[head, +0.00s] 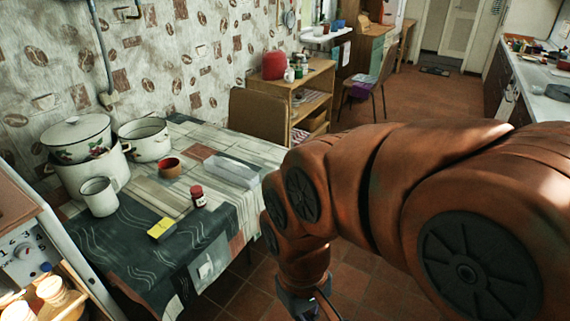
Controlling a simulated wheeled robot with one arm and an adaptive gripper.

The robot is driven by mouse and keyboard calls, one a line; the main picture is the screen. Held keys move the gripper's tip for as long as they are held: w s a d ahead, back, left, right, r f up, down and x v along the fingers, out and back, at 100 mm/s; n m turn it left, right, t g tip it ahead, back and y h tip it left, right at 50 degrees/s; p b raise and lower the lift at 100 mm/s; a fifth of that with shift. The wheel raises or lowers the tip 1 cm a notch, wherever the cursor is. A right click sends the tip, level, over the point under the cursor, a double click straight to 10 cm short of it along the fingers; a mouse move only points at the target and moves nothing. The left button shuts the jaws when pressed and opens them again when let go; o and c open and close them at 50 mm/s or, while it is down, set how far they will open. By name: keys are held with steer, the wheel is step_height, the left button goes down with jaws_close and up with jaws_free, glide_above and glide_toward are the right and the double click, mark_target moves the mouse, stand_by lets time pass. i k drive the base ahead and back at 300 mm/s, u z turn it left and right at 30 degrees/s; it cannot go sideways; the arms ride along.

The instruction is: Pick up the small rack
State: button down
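A low, pale rectangular thing (231,171) lies on the table near its right edge. It looks like a small rack or tray, but its details are too small to be sure. My gripper (303,308) is at the bottom edge of the head view, below the orange arm, in front of the table's right side and apart from the pale thing. Its fingers are cut off by the frame, so I cannot see whether they are open or hold anything.
The table (135,250) also bears a lidded pot (90,175), an open pot (145,141), a white mug (99,197), a brown bowl (170,167), a red jar (198,197) and a yellow box (161,229). A wooden shelf (300,85) and chair (372,88) stand behind.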

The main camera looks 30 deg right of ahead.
mark_target(247, 178)
steer(key=z, duration=0.15)
steer(key=i, duration=1)
steer(key=u, duration=0.75)
